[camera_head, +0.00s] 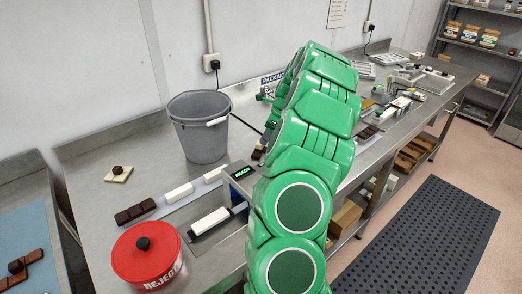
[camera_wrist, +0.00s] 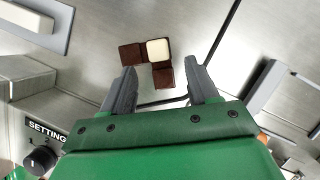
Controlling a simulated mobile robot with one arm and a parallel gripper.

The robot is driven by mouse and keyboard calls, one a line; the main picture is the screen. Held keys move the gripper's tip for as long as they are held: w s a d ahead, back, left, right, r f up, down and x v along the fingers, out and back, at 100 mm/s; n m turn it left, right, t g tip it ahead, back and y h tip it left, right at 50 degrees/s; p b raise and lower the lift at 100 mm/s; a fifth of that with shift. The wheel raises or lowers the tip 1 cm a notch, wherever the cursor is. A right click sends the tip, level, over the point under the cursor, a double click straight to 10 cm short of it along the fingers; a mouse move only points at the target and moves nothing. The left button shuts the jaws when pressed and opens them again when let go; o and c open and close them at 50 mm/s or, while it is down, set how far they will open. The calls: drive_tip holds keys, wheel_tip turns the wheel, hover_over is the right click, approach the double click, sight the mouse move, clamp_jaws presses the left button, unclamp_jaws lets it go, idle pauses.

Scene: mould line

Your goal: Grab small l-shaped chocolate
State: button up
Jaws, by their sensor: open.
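The small L-shaped chocolate (camera_wrist: 133,55) lies on the steel worktop in the wrist view. It has dark brown squares and one cream square at its corner. My gripper (camera_wrist: 160,68) is open, with one finger to either side of the chocolate's lower end. The chocolate lies mostly beyond the fingertips, and nothing is held. In the head view my green arm hides the gripper. A small brown piece (camera_head: 258,152) shows at the arm's left edge there; I cannot tell if it is the same chocolate.
A red REJECT tub (camera_head: 146,262), a grey bucket (camera_head: 198,128) and dark and white bars on a strip stand left of my arm. A small READY display box (camera_head: 241,178) is close to the arm. A SETTING knob (camera_wrist: 41,160) shows at lower left in the wrist view.

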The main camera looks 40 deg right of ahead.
sight(263, 148)
drive_tip(key=x, duration=0.4)
drive_tip(key=shift+a, duration=0.1)
drive_tip(key=shift+c, duration=0.4)
clamp_jaws()
